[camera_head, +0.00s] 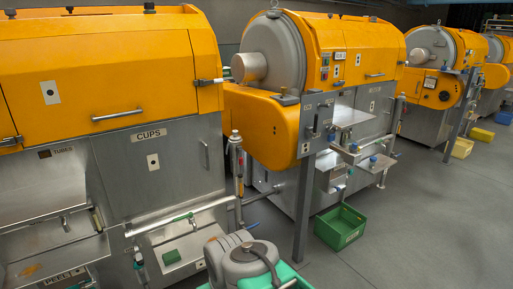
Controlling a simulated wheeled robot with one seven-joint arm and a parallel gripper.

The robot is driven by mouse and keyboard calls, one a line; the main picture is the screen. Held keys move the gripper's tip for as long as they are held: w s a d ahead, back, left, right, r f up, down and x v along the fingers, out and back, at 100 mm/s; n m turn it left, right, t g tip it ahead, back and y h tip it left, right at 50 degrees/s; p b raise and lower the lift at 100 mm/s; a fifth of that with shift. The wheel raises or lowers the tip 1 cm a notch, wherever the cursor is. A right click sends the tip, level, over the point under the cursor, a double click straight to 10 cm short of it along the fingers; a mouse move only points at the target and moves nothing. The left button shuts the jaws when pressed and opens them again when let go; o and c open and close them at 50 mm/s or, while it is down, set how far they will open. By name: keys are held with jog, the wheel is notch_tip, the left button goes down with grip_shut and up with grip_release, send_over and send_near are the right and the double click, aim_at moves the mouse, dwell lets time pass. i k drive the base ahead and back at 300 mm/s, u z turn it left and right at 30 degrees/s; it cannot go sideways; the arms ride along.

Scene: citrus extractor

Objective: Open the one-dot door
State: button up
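The near machine on the left has an orange upper door (120,80) with a horizontal bar handle (117,115) and a white label (49,92) that seems to carry one dark dot. Below it is a steel panel (165,185) marked CUPS, with a vertical handle (205,155) and another small white dotted label (152,162). A latch (208,82) sits at the orange door's right edge.
A second orange machine (365,45) stands beyond, with a steel post (302,215) in front. A grey rounded container-like shape (222,258) is at bottom centre. A green crate (341,228) lies on the floor. The floor (440,225) at right is mostly clear.

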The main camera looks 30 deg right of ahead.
aim_at(142, 168)
jog(key=z, duration=0.25)
jog(key=i, duration=1.4)
jog(key=u, duration=0.9)
